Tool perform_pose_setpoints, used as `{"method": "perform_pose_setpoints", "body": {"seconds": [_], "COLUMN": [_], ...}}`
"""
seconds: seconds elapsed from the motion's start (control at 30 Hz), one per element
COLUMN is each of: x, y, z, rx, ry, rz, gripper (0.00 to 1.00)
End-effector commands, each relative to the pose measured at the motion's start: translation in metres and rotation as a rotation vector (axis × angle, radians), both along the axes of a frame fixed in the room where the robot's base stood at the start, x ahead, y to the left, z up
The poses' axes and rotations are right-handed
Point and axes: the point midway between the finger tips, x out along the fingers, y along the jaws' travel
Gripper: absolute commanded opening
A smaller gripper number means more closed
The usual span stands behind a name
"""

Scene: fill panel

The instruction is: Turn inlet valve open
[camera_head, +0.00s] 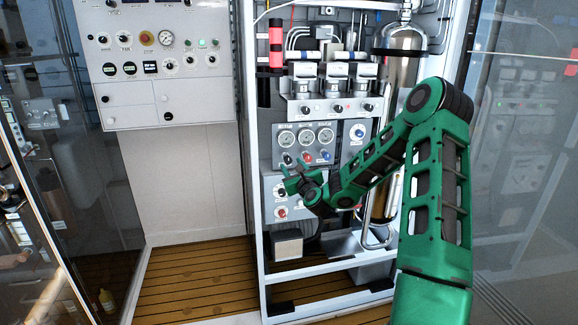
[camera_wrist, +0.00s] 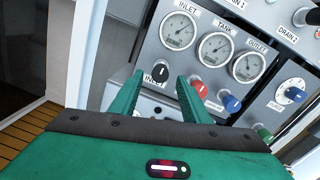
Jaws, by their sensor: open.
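The inlet valve is a small black knob (camera_wrist: 158,70) with a light pointer line, on the grey gauge panel (camera_wrist: 150,50), below the gauge labelled INLET (camera_wrist: 179,31). In the wrist view the knob shows between the two green fingers of my gripper (camera_wrist: 159,80), which are apart with nothing between their tips that I can see being held. The fingertips look close to the knob; whether they touch it I cannot tell. In the head view my gripper (camera_head: 290,172) is in front of the panel's lower left, just below the inlet knob (camera_head: 287,159).
A red knob (camera_wrist: 198,87) and a blue knob (camera_wrist: 231,103) sit right of the inlet knob, under the TANK (camera_wrist: 216,47) and OUTLET (camera_wrist: 248,67) gauges. A separate panel with a blue knob (camera_head: 358,131) is further right. A steel cylinder (camera_head: 400,60) stands behind my arm.

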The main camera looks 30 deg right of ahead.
Motion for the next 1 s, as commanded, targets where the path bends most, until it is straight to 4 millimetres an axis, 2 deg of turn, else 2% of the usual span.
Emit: {"method": "perform_pose_setpoints", "body": {"seconds": [0.1, 0.23, 0.63, 0.67, 0.8, 0.83, 0.9, 1.0], "x": [0.017, 0.029, 0.035, 0.035, 0.035, 0.035, 0.036, 0.036], "y": [-0.004, -0.007, -0.009, -0.009, -0.009, -0.009, -0.013, -0.009], "z": [0.0, -0.001, -0.001, -0.001, -0.001, -0.001, -0.001, -0.001], "rx": [0.001, 0.0, -0.001, -0.001, -0.001, 0.0, 0.0, -0.006], "ry": [0.0, 0.001, 0.002, 0.002, 0.002, 0.002, 0.002, 0.003], "rz": [0.0, 0.001, -0.001, -0.001, -0.001, 0.0, 0.0, 0.001], "gripper": [0.43, 0.43, 0.43, 0.38, 0.04, 0.01, 0.02, 0.02]}}
